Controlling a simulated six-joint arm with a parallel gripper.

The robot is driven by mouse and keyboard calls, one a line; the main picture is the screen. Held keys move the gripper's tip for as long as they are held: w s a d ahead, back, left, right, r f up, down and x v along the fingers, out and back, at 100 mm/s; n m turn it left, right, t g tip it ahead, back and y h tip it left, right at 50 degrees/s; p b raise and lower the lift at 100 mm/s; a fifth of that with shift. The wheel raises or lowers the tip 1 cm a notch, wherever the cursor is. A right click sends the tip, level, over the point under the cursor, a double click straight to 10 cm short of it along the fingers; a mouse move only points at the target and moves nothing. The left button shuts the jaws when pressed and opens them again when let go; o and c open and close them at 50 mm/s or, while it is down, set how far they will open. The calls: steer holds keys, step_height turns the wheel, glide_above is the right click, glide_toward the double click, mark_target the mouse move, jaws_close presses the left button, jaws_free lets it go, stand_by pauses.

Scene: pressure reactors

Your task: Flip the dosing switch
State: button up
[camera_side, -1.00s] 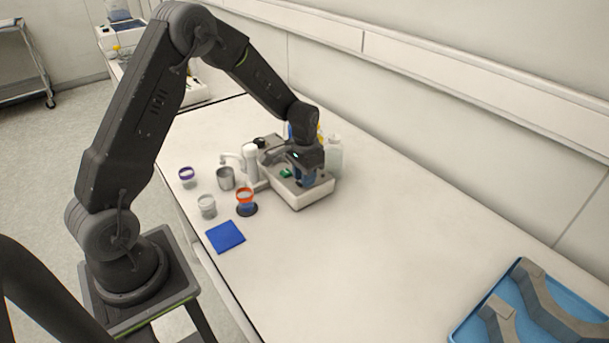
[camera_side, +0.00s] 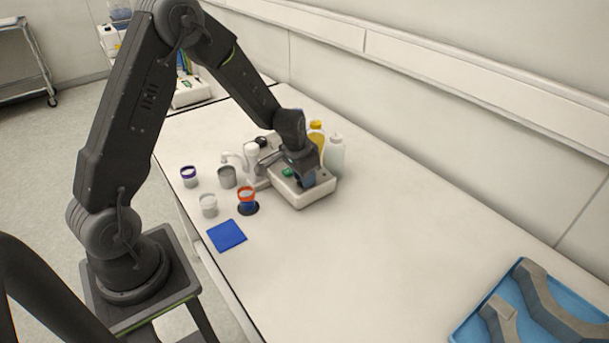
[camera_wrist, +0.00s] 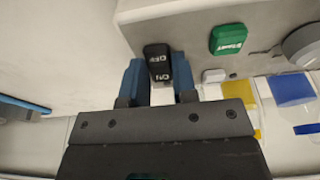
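The dosing switch (camera_wrist: 157,62) is a black rocker marked ON and OFF on the light device (camera_wrist: 190,20). In the wrist view it sits between and just beyond the two blue fingertips of my gripper (camera_wrist: 160,82). The fingers are apart, with a gap between them, and nothing is clamped. I cannot tell whether a finger touches the switch. In the side view my gripper (camera_side: 305,178) is over the right part of the white device (camera_side: 300,199) and hides the switch.
A green START button (camera_wrist: 228,38) is right of the switch. In the side view, an orange-rimmed cup (camera_side: 247,196), a grey cup (camera_side: 227,177) and a blue cloth (camera_side: 227,236) lie left of the device. Bottles (camera_side: 334,155) stand behind it.

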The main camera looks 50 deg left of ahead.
steer(key=o, duration=0.5)
steer(key=shift+c, duration=0.2)
steer(key=shift+r, duration=0.1)
steer(key=v, duration=1.3)
steer(key=shift+r, duration=0.35)
steer(key=shift+s, duration=0.1)
steer(key=s+d+r+t, duration=0.1)
steer(key=s+d+r, duration=0.4)
steer(key=s, duration=0.5)
steer(key=s+d+r+t, duration=0.2)
steer(key=s+d+r, duration=0.3)
steer(key=s, duration=0.5)
steer(key=shift+d, duration=0.85)
